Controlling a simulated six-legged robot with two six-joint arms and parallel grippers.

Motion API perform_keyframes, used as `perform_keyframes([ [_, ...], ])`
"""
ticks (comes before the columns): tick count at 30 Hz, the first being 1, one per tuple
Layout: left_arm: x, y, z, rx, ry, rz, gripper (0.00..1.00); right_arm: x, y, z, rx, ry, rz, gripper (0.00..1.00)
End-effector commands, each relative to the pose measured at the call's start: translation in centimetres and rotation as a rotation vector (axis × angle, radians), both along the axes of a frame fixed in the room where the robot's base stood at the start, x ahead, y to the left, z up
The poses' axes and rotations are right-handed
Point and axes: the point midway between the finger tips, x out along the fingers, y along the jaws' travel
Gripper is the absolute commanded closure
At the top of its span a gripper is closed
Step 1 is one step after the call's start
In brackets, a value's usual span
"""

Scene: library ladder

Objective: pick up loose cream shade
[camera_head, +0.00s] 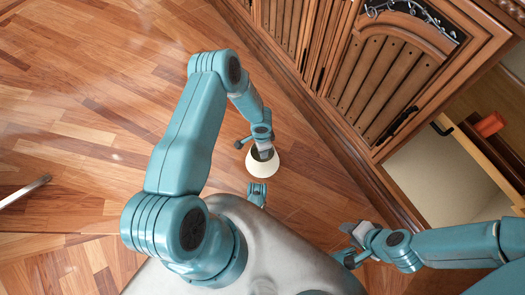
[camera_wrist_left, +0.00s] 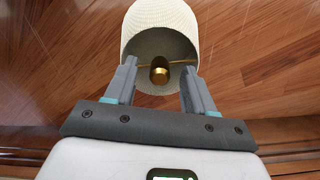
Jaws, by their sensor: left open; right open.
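The cream shade (camera_head: 262,168) is on the wood floor near the cabinet base in the head view. In the left wrist view the cream shade (camera_wrist_left: 162,22) has its open end toward me, with a brass fitting (camera_wrist_left: 159,72) inside. My left gripper (camera_head: 264,152) is at the shade and hides part of it. In the left wrist view the left gripper (camera_wrist_left: 159,68) is open, its two fingertips apart at the shade's opening on either side of the fitting. Contact cannot be told. My right gripper (camera_head: 350,240) is open and empty, well to the right of the shade.
Carved wooden cabinets (camera_head: 385,85) run along the right, close to the shade. A metal bar (camera_head: 25,192) shows at the left.

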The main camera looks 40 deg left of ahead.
Motion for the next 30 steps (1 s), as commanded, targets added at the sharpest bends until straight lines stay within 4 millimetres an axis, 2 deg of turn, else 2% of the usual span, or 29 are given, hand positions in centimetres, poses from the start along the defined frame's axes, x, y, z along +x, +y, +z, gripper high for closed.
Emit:
perform_keyframes([
  [1, 0.0, 0.0, -0.9, 0.000, 0.000, 0.001, 0.46, 0.2, 0.0, -0.6, -0.002, -0.007, 0.000, 0.57],
  [8, 0.1, 0.0, -0.8, 0.000, -0.001, 0.000, 0.46, 0.4, -0.1, -0.4, -0.002, -0.012, -0.001, 0.57],
  [12, 0.1, 0.0, -0.8, 0.000, -0.001, 0.000, 0.92, 0.3, -0.1, -0.4, -0.002, -0.011, -0.001, 0.57],
  [13, 0.1, 0.0, -0.8, 0.000, -0.001, 0.000, 1.00, 0.3, -0.1, -0.4, -0.002, -0.011, -0.001, 0.57],
  [23, 0.1, 0.0, -0.6, 0.000, -0.001, 0.000, 1.00, 0.3, 0.0, -0.3, -0.001, -0.010, -0.001, 0.57],
  [26, 0.1, 0.0, 0.1, 0.001, -0.002, -0.001, 1.00, 0.2, 0.0, 0.1, -0.001, -0.007, 0.001, 0.57],
  [30, 0.2, 0.0, 2.2, 0.001, -0.003, -0.002, 1.00, -0.3, 0.1, 1.1, 0.002, 0.008, 0.003, 0.57],
])
